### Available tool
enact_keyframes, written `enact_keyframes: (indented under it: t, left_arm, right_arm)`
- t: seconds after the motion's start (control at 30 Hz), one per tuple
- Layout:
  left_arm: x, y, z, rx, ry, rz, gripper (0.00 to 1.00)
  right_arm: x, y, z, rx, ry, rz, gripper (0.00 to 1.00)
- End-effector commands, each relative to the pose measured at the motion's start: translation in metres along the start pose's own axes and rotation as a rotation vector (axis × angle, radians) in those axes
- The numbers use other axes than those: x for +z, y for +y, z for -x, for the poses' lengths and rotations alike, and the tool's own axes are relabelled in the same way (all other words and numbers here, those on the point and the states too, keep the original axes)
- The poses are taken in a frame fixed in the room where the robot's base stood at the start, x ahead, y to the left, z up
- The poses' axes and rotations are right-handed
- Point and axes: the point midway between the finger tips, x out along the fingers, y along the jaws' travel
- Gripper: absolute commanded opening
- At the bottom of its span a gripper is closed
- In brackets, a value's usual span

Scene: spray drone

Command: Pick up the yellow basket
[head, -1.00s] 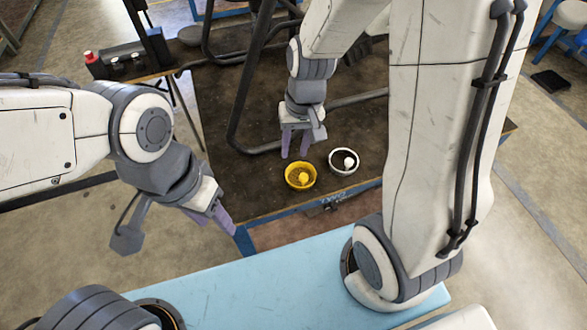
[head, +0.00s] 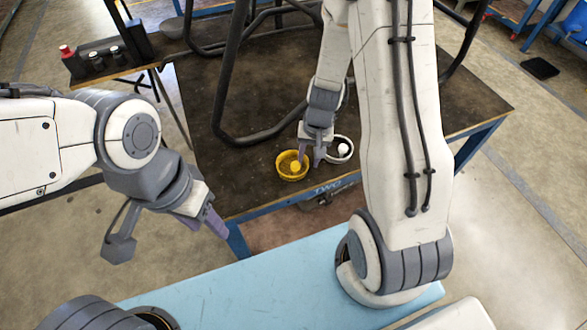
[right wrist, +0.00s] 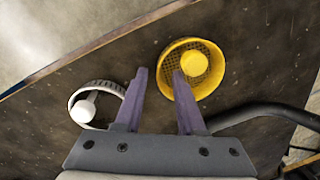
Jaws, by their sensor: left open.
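The yellow basket (head: 283,172) sits on the dark table top near its front edge, with a yellow round piece inside. In the right wrist view the basket (right wrist: 210,90) has a mesh floor. My right gripper (head: 311,160) is open above the table, between the yellow basket and a white basket. In the right wrist view, the right-hand finger of my right gripper (right wrist: 160,75) overlaps the yellow basket and the near rim shows between the fingers. I cannot tell whether they touch it. My left gripper (head: 203,222) is open and empty, left of the table's front corner.
The white basket (head: 346,148) with a white piece inside stands just right of the yellow one; it also shows in the right wrist view (right wrist: 77,112). A dark tubular frame (head: 222,110) rises behind them.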

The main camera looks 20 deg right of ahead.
Motion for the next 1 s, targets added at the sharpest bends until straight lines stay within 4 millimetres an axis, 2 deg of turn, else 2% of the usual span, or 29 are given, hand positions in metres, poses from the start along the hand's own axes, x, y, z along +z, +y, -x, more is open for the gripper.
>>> enact_keyframes:
  t: [0.03, 0.1, 0.37, 0.4, 0.47, 1.0]
  left_arm:
    - [0.0003, -0.0004, -0.006, 0.0, 0.0, 0.0, 0.5]
    - [0.0004, -0.0005, -0.0073, 0.0, 0.0, 0.0, 0.5]
    - [0.0004, -0.0005, -0.0063, 0.0, 0.0, 0.0, 0.5]
    - [0.0004, -0.0005, -0.0063, 0.0, 0.0, 0.0, 0.5]
    - [0.0004, -0.0005, -0.0063, 0.0, 0.0, 0.0, 0.5]
    - [0.0004, -0.0005, -0.0063, 0.0, 0.0, 0.0, 0.5]
  right_arm:
    - [0.0, 0.0001, -0.0094, 0.0, -0.001, -0.001, 0.39]
    - [-0.0002, 0.0, -0.0132, 0.0, 0.001, 0.001, 0.39]
    - [-0.0005, -0.0003, -0.013, 0.0, 0.002, 0.0, 0.39]
    - [-0.0005, -0.0003, -0.013, 0.0, 0.002, 0.0, 0.23]
    - [-0.0005, -0.0003, -0.0129, 0.0, 0.002, 0.0, 0.0]
    - [-0.0005, -0.0001, -0.0128, 0.0, 0.001, 0.0, 0.0]
